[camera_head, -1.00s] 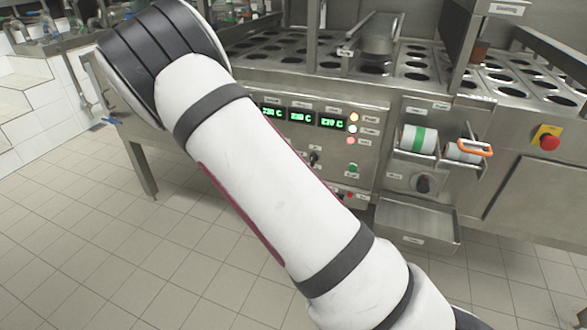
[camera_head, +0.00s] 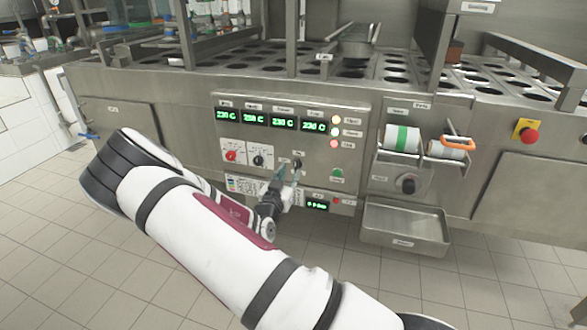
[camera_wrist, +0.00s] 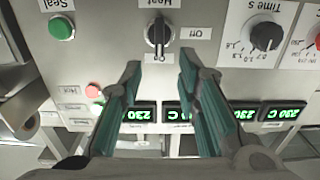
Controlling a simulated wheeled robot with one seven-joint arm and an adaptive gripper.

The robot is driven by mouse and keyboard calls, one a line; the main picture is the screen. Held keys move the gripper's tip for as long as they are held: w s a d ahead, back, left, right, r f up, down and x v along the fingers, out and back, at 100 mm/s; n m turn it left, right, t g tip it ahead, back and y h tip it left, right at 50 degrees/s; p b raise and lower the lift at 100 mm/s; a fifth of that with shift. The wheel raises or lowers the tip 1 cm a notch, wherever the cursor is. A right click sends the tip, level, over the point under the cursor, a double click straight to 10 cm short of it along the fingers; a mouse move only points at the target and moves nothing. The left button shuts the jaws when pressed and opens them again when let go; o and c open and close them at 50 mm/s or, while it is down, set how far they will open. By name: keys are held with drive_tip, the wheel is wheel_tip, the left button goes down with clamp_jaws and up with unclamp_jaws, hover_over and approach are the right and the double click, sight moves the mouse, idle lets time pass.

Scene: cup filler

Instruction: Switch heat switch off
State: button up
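The heat switch (camera_wrist: 158,35) is a small black knob on the steel control panel, in the top middle of the wrist view. Its handle stands up and down in that view, and an "Off" label (camera_wrist: 189,33) is to its right. A "Heat" label is above it. My gripper (camera_wrist: 160,66) is open and empty, its two green-padded fingers apart on either side below the knob. In the head view my gripper (camera_head: 288,172) is at the lower middle of the panel, in front of the switch area, and partly hides it. I cannot tell contact; a gap shows in the wrist view.
A green button (camera_wrist: 61,27) is left of the switch, and a time dial (camera_wrist: 265,36) is to its right in the wrist view. Green temperature displays (camera_head: 270,120) sit above in the head view. A steel tray (camera_head: 404,230) juts out right of the panel.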

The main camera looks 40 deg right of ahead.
sight(296, 163)
drive_tip(key=b+x, duration=0.1)
drive_tip(key=x, duration=0.4)
drive_tip(key=shift+w+d, duration=0.2)
drive_tip(key=shift+d, duration=0.1)
drive_tip(key=shift+c, duration=0.2)
clamp_jaws()
